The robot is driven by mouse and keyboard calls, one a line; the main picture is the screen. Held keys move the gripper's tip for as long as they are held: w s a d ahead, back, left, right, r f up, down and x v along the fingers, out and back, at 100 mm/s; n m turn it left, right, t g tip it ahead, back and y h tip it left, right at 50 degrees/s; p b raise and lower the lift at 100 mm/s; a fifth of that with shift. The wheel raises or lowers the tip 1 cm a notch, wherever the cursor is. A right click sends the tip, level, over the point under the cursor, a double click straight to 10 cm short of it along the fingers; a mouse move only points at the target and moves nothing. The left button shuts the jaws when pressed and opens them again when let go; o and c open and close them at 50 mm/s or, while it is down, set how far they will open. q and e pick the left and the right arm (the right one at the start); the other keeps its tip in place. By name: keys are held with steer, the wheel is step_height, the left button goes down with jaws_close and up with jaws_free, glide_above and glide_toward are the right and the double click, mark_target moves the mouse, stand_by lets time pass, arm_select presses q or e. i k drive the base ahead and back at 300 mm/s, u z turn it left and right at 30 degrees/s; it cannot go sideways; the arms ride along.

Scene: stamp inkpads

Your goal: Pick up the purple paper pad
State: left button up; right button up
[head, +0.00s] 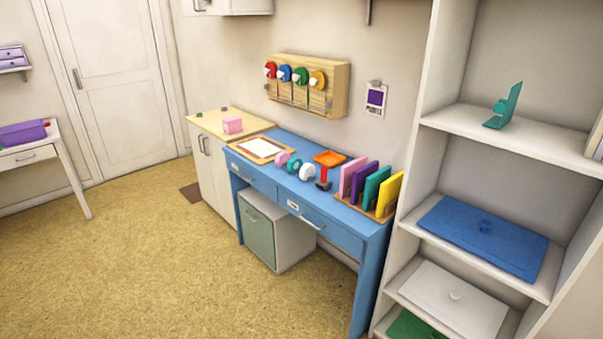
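A purple upright pad (361,181) stands in a row at the right end of the blue desk (340,237). It is between a pink pad (348,176) on its left and a teal pad (375,188) on its right, with a yellow pad (389,194) beyond. The pads stand in a low wooden holder (384,216). The pink pad hides part of the purple one. Neither of my grippers is in the head view.
On the desk are an orange tray (329,158), a red stamp-like piece (324,177), several round pieces and a paper tray (262,149). A wall card (375,98) shows a purple square. A tall white shelf (407,190) borders the desk's right end. The floor (140,265) in front is clear.

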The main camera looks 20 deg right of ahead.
mark_target(360, 176)
steer(key=u, duration=0.65)
steer(key=i, duration=2.15)
steer(key=z, duration=0.95)
steer(key=i, duration=0.75)
steer(key=z, duration=1.05)
steer(key=i, duration=0.2)
steer(key=z, duration=0.15)
